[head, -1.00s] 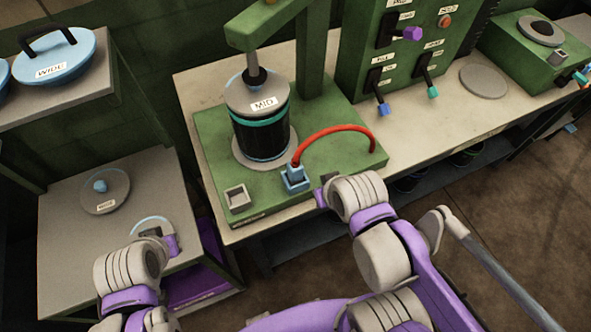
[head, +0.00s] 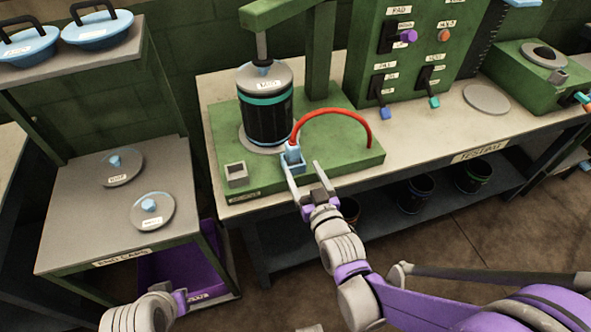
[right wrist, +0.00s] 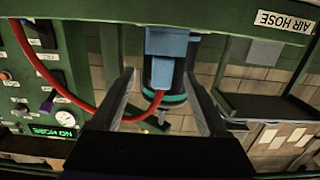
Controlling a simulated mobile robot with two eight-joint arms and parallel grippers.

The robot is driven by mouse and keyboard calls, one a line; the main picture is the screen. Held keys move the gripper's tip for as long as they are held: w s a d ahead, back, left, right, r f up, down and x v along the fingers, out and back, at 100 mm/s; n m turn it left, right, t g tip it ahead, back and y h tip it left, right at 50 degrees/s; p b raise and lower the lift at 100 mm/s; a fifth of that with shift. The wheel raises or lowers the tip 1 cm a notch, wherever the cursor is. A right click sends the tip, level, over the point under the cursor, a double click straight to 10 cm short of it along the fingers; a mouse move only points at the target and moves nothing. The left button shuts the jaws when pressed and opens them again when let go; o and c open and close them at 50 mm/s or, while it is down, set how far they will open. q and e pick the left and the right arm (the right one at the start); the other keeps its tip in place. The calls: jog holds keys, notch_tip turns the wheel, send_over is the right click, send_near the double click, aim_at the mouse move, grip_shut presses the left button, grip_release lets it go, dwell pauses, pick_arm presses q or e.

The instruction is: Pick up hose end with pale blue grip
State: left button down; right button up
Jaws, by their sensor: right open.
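The hose end with the pale blue grip (head: 292,157) stands at the front edge of the green press base (head: 330,168), with the red hose (head: 335,112) arching to the right from it. My right gripper (head: 303,171) is open just in front of it. In the right wrist view, which looks upside down, the pale blue grip (right wrist: 166,45) lies beyond and between the two spread fingers (right wrist: 159,76); no contact shows. My left gripper (head: 182,300) is low at the left, away from the hose; its jaws are not clear.
A black canister (head: 266,115) stands under the press behind the grip. A small square socket (head: 236,171) sits on the base's left corner. A side table (head: 75,215) with two round caps is at left; a lever panel (head: 405,60) is at right.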

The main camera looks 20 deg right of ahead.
aim_at(296, 157)
jog(key=shift+s+r+t, duration=0.15)
jog(key=shift+t, duration=0.35)
jog(key=w, duration=0.5)
jog(key=shift+w+a, duration=0.1)
jog(key=shift+w, duration=0.05)
jog(key=shift+w+a, duration=0.1)
jog(key=shift+w, duration=0.35)
jog(key=w, duration=0.3)
jog(key=w+p, duration=0.1)
jog(key=shift+w+a, duration=0.25)
jog(key=shift+w, duration=0.1)
pick_arm(q)
jog(key=shift+s+r, duration=0.1)
jog(key=shift+r, duration=0.45)
pick_arm(e)
jog(key=shift+s, duration=0.15)
jog(key=shift+c, duration=1)
grip_shut()
